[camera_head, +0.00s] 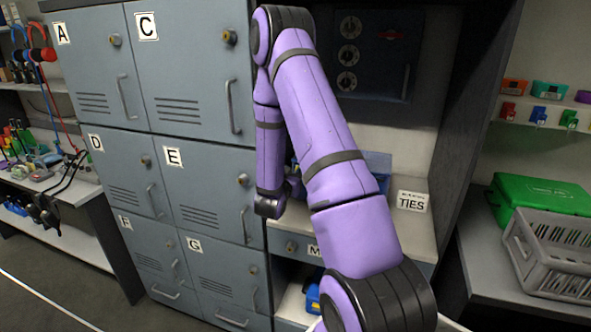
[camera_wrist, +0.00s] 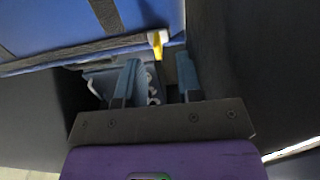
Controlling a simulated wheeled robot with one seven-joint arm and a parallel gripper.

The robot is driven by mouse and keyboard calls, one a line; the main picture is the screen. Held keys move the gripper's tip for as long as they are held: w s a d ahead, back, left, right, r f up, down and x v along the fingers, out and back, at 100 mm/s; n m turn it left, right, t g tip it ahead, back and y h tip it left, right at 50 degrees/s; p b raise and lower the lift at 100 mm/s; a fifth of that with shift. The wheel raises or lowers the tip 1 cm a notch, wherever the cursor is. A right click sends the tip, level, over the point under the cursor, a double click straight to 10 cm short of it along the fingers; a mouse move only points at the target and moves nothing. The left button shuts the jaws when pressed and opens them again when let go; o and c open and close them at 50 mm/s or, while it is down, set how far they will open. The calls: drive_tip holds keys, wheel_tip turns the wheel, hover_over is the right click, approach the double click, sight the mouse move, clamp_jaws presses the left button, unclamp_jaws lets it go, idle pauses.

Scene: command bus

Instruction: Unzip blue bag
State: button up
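The blue bag (camera_wrist: 90,22) fills the top left of the wrist view, with a dark grey zip band along its lower edge. A yellow zip pull (camera_wrist: 157,42) with a pale top sits near the right end of that band. My gripper (camera_wrist: 157,62) is open, its two blue-grey fingers apart. The yellow pull hangs between the fingertips at their far end; I cannot tell whether either finger touches it. In the head view, a blue piece that looks like the bag (camera_head: 377,162) shows behind my purple arm, which hides most of it and my gripper.
Grey lettered lockers (camera_head: 200,170) stand on the left. A white label reading TIES (camera_head: 412,201) stands on the counter right of my arm. A green case (camera_head: 540,193) and a grey crate (camera_head: 552,258) lie on the right shelf. A dark panel with dials (camera_head: 372,52) is above.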

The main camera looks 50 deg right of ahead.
drive_tip(key=shift+x, duration=1.9)
drive_tip(key=shift+c, duration=0.5)
